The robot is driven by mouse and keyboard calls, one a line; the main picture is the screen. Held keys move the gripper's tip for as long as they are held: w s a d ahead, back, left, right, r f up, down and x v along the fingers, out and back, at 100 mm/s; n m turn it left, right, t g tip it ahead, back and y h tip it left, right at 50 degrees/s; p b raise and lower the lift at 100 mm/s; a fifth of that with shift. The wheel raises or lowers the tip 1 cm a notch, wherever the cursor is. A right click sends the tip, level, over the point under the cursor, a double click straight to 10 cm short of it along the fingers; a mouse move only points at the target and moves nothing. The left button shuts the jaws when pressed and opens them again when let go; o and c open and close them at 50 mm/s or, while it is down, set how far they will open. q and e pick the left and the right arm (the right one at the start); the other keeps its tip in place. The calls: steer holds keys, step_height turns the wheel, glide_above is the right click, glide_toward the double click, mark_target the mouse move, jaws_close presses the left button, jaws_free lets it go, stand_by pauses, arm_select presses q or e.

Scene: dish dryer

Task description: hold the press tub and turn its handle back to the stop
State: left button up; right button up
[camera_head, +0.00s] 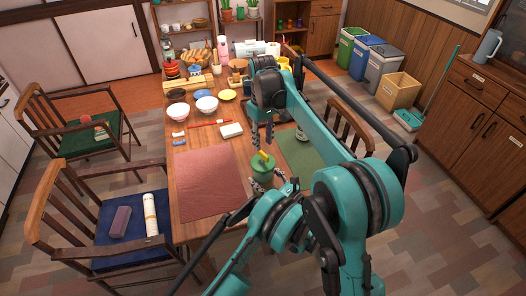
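My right gripper (262,146) points down just above the handle. Its two dark fingers are apart with nothing seen between them; I cannot tell if they touch the handle. My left gripper (268,186) is low at the near side of the tub, with dark finger parts by its sides. My arm partly hides it, so its grip is unclear.
Chairs stand at the left and right. Bins (383,68) stand at the back right. The red mat is clear.

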mark_target(263, 153)
step_height(263, 153, down, 5)
steer(key=shift+f, duration=0.2)
jaws_close()
